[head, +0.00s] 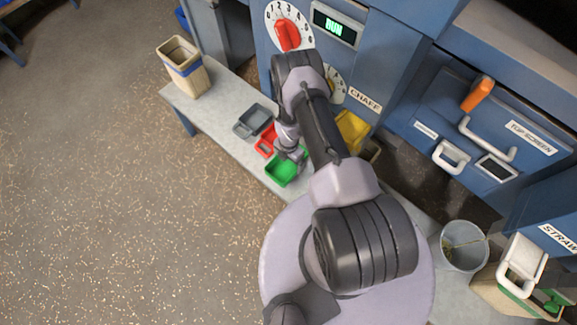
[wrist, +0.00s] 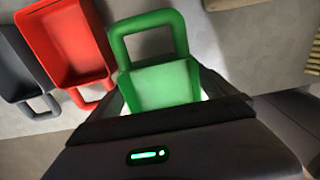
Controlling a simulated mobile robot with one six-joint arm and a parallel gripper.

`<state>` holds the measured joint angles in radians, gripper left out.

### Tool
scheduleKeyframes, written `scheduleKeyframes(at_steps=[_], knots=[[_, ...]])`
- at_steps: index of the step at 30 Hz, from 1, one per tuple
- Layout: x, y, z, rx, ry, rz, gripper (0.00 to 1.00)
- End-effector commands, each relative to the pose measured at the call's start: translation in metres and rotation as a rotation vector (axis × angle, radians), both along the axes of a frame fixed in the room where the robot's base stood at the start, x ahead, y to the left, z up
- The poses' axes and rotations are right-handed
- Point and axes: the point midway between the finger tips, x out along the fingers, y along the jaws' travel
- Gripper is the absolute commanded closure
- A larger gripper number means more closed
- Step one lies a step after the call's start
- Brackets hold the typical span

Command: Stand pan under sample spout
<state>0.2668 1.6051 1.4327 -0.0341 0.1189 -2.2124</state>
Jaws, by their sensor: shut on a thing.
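A green pan (head: 282,172) with a loop handle is at the front edge of the grey bench. In the wrist view the green pan (wrist: 165,85) is between my fingers, its handle pointing away from the palm. My gripper (head: 291,155) is shut on the green pan; it also shows in the wrist view (wrist: 165,95). I cannot tell whether the pan touches the bench. A red pan (head: 267,140) and a dark grey pan (head: 255,121) lie beside it, both also in the wrist view. I cannot make out the sample spout; my arm hides part of the machine.
The grey bench (head: 222,108) runs along the blue machine. A beige bin (head: 183,66) stands at its far left end. A yellow container (head: 352,130) is below the CHAFF label. A clear bucket (head: 464,246) and another beige bin (head: 490,292) are at right. Open floor lies left.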

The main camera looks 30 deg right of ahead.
Motion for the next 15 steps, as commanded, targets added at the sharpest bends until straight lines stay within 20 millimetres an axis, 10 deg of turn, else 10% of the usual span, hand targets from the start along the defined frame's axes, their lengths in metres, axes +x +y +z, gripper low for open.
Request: scheduleKeyframes(at_steps=[4, 15], knots=[[-0.003, 0.001, -0.037, 0.0, 0.002, 0.0, 0.49], [-0.003, 0.001, -0.039, 0.0, 0.002, -0.001, 0.49]])
